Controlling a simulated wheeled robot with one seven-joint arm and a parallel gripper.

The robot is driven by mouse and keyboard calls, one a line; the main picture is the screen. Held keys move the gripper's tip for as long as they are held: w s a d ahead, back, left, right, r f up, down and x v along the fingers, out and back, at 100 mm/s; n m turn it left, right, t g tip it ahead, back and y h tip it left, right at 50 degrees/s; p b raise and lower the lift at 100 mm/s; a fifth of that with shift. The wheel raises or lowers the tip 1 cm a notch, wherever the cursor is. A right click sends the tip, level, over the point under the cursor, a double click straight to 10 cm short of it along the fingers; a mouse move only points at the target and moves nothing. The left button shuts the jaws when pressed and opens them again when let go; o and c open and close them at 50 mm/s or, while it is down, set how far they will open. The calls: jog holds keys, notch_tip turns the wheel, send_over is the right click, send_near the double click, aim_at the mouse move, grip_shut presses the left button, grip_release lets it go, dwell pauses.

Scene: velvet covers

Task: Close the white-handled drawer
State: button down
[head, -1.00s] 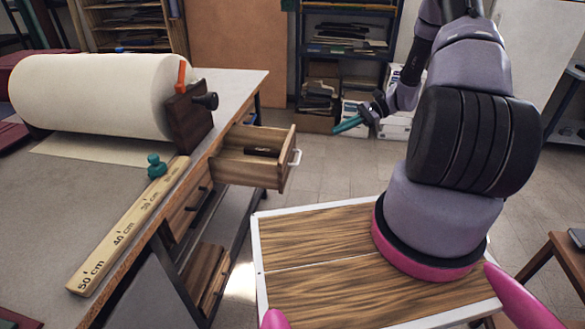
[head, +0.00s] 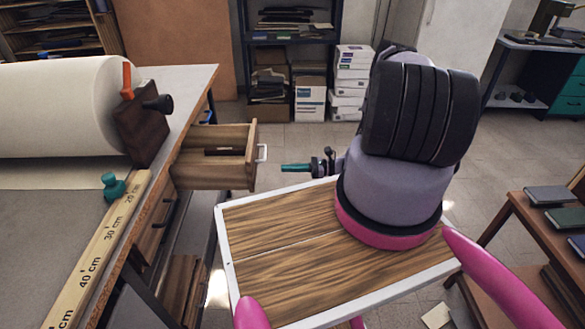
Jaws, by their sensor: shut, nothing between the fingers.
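The white-handled drawer (head: 215,172) stands pulled out from under the workbench at centre left, with a dark object lying inside. Its white handle (head: 262,153) is on the front panel, which faces right. My gripper (head: 284,168), with teal fingers, is shut and empty. It points left towards the drawer front, a little right of and slightly below the handle in the picture, with a small gap showing between them. Part of my arm hides the wrist behind it.
The workbench (head: 50,225) carries a large paper roll (head: 60,105), a wooden ruler (head: 92,255) and a teal knob (head: 113,187). Cardboard boxes (head: 310,90) and a shelf stand at the back. A wooden table with books (head: 550,196) is at right. Open floor lies beyond the drawer.

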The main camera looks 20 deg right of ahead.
jog(key=x, duration=0.9)
jog(key=shift+a, duration=0.25)
jog(key=shift+a, duration=0.1)
